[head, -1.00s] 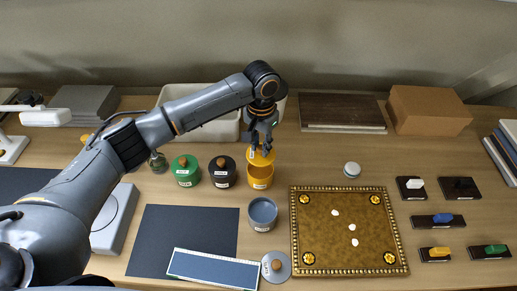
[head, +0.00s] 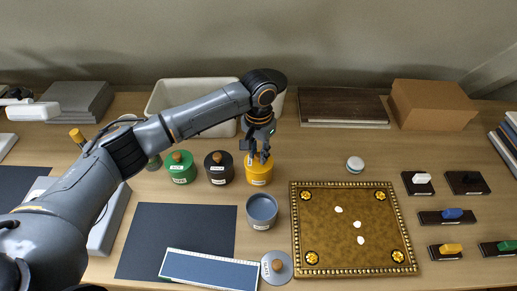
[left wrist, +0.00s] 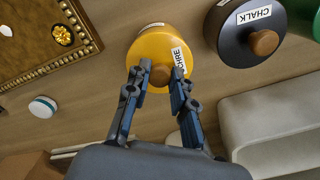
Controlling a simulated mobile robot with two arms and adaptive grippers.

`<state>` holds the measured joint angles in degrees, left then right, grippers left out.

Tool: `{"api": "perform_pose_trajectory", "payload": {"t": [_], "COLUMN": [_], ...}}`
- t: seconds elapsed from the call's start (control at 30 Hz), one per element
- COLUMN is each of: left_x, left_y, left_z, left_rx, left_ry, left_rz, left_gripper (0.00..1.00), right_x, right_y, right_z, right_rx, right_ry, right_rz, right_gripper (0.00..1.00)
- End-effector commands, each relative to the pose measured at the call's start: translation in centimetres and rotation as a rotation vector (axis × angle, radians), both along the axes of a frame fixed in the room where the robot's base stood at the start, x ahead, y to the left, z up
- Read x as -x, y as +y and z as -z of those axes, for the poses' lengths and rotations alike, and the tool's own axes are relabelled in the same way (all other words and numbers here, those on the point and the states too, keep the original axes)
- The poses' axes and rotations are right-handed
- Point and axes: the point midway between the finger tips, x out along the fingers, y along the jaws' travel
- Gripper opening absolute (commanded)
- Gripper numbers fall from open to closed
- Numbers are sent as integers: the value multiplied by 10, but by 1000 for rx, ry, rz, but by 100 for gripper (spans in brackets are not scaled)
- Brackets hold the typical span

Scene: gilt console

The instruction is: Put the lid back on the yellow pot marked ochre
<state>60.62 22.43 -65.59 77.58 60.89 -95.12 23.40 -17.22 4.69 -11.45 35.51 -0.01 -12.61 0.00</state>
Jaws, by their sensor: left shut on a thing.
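The yellow pot (head: 259,177) marked ochre stands behind the grey-blue open pot, at the right end of a row of pots. Its yellow lid (head: 250,160) appears level on the pot's mouth, with no opening visible. In the left wrist view the lid (left wrist: 148,50) shows from above, its label reading "CHRE" with the start hidden. My left gripper (head: 260,156) is directly above the pot, its fingers shut on the lid's wooden knob (left wrist: 160,75). Whether the lid is fully seated cannot be told. My right gripper is out of view.
Close left stand the dark chalk pot (head: 219,172) and green pot (head: 180,172). The open grey-blue pot (head: 262,214) is in front, with a grey lid (head: 277,267) nearer. A gilt-framed panel (head: 350,266) lies right. A pale bin (head: 165,98) stands behind.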

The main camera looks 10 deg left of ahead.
Motion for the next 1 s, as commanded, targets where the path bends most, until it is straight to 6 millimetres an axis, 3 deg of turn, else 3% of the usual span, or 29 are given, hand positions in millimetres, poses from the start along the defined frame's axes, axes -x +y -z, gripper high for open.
{"api": "perform_pose_trajectory", "payload": {"t": [1.0], "left_x": [0], "left_y": [0], "left_z": [-1], "left_rx": [1], "left_ry": [-2], "left_rz": [0], "left_gripper": [0], "right_x": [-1], "right_y": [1], "right_z": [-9], "right_rx": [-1], "right_ry": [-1], "right_rz": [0], "right_gripper": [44]}}
